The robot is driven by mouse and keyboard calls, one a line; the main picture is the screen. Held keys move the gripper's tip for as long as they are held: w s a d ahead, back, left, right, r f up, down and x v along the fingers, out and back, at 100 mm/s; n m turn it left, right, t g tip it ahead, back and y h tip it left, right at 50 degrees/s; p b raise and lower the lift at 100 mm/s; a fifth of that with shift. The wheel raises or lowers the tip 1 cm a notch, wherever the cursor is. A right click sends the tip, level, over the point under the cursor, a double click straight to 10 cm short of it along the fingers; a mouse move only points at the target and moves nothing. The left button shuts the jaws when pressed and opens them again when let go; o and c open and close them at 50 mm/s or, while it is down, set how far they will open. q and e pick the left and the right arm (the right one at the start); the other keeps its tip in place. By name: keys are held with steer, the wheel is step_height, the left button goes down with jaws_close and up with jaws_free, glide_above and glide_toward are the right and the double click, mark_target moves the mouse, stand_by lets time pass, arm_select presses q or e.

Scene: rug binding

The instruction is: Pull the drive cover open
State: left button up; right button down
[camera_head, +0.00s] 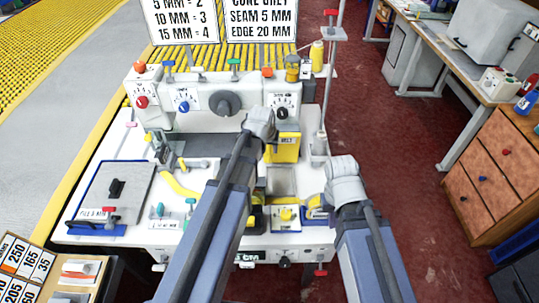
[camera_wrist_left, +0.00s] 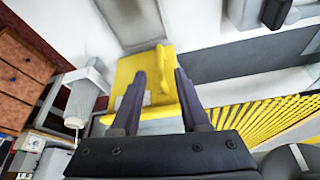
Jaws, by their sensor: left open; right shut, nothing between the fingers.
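The drive cover (camera_head: 287,147) is a yellow box marked BELT on the right front of the white machine. It looks shut, and its upper left part is hidden by my left wrist. In the left wrist view the yellow cover (camera_wrist_left: 128,73) has a raised yellow handle (camera_wrist_left: 163,88). My left gripper (camera_wrist_left: 160,74) is open, with its two dark fingers on either side of the handle in the picture. I cannot tell whether they touch it. My right wrist (camera_head: 345,182) is to the right of the cover, apart from it; its fingers are mostly hidden.
The machine (camera_head: 215,110) has knobs and a dial above the cover. A thin thread stand (camera_head: 323,110) rises just right of the cover. A grey plate (camera_head: 112,190) lies at the table's left. A wooden drawer cabinet (camera_head: 497,170) stands at the right, past open red floor.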

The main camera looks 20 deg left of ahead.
mark_target(270, 161)
arm_select(q)
steer(key=b+x, duration=0.6)
steer(key=x, duration=0.1)
steer(key=shift+f, duration=0.2)
jaws_close()
stand_by(1.3)
